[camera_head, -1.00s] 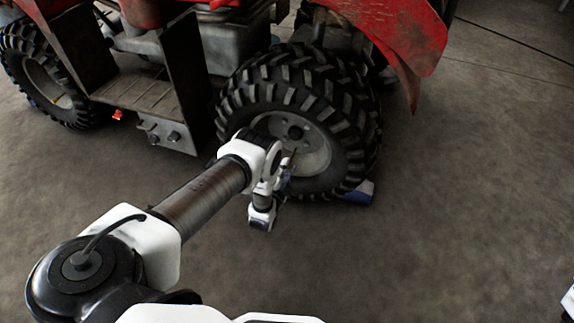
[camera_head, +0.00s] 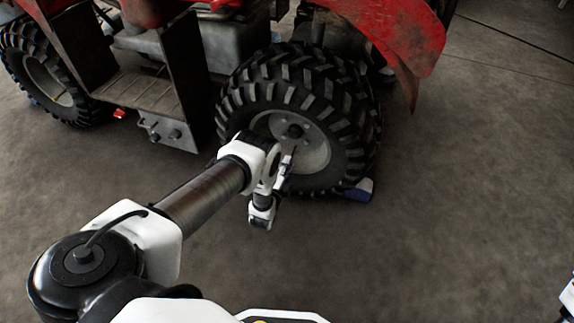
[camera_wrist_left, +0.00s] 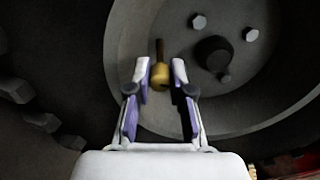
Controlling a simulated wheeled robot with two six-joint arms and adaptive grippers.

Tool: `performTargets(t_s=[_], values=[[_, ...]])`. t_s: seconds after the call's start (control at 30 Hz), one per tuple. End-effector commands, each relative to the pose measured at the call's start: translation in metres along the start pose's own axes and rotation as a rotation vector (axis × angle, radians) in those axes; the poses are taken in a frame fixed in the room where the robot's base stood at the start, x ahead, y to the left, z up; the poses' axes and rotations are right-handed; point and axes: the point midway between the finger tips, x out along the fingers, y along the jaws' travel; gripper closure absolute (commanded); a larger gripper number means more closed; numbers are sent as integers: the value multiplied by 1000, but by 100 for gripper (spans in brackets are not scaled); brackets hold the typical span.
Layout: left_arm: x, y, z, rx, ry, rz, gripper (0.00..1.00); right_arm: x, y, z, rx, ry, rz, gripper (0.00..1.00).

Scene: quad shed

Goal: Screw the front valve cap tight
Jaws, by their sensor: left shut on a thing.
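The front wheel (camera_head: 297,130) is a knobbly black tyre on a grey rim, under the red fender. My left gripper (camera_head: 288,160) is at the lower part of that rim. In the left wrist view, a small brass valve cap (camera_wrist_left: 160,76) lies between the fingertips of my left gripper (camera_wrist_left: 161,70), which is shut on it. The cap is too small to make out in the head view. My right gripper is not in view.
The red quad's fender (camera_head: 395,35) overhangs the wheel. A footrest (camera_head: 150,95) and a second wheel (camera_head: 50,75) are to the left. A blue and white object (camera_head: 360,190) lies on the floor by the tyre. The concrete floor at right is clear.

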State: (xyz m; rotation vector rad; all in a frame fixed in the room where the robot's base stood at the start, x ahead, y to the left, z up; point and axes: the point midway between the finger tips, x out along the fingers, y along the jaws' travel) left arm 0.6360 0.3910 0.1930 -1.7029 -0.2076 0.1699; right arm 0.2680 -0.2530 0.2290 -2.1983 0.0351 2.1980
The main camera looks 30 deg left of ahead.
Motion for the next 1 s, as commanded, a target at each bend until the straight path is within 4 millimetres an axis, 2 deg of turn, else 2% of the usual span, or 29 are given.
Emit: performTargets(t_s=[0.13,0.17,0.2,0.23,0.5,0.63,0.77,1.0], values=[[0,0,0,0,1,0,100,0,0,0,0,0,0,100],[0,0,0,0,1,0,72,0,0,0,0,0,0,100],[0,0,0,-1,1,0,58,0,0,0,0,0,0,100],[0,0,0,-1,1,0,53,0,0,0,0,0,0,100],[0,0,0,-1,0,0,53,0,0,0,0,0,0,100],[-10,1,0,-1,0,2,53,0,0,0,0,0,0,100],[-37,1,0,-1,0,4,53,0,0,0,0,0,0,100],[-98,1,0,-1,0,4,53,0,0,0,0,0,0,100]])
